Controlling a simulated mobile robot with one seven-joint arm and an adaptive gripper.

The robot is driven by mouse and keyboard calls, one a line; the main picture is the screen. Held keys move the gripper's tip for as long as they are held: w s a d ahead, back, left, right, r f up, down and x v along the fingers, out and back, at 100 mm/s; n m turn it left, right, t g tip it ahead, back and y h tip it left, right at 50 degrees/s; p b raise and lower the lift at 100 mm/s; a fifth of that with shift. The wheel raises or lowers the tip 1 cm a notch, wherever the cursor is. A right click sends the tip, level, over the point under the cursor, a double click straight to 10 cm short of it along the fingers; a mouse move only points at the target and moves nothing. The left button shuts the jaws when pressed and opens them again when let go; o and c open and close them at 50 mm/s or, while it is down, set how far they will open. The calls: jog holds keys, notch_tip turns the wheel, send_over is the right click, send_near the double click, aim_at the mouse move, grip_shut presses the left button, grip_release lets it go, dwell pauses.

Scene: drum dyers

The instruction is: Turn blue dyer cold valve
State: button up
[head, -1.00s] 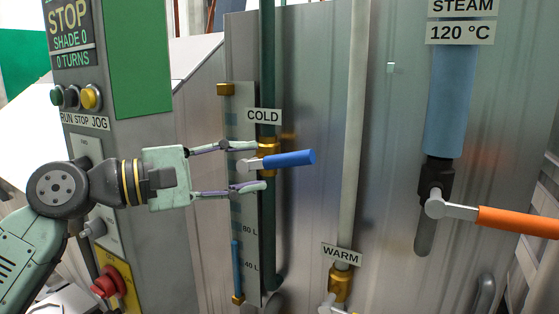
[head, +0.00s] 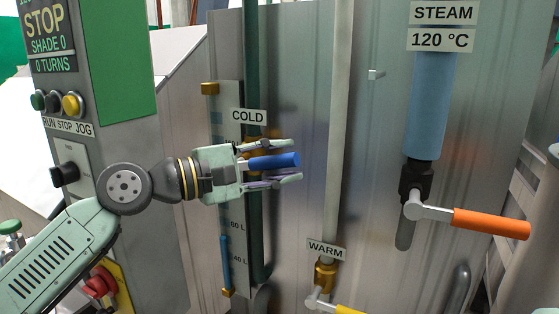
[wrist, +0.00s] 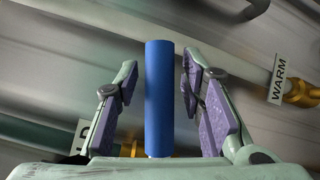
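The cold valve's blue lever (head: 274,161) points right from its brass body, under the COLD label (head: 249,116) on the dark green pipe (head: 252,60). My gripper (head: 290,161) is around the lever in the head view, one finger above and one below. In the wrist view the blue lever (wrist: 158,98) stands between the two purple-padded fingers (wrist: 158,85), with a gap on both sides. The gripper is open and not touching the lever there. The valve's brass body is mostly hidden behind my gripper.
The warm valve (head: 325,275) with a yellow lever is below right. The steam valve's orange lever (head: 490,223) sticks out at the right. A gauge strip (head: 228,160) runs beside the cold pipe. The control panel (head: 62,150) with buttons and a red stop knob (head: 100,283) is at left.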

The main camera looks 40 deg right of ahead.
grip_shut()
dwell(0.6)
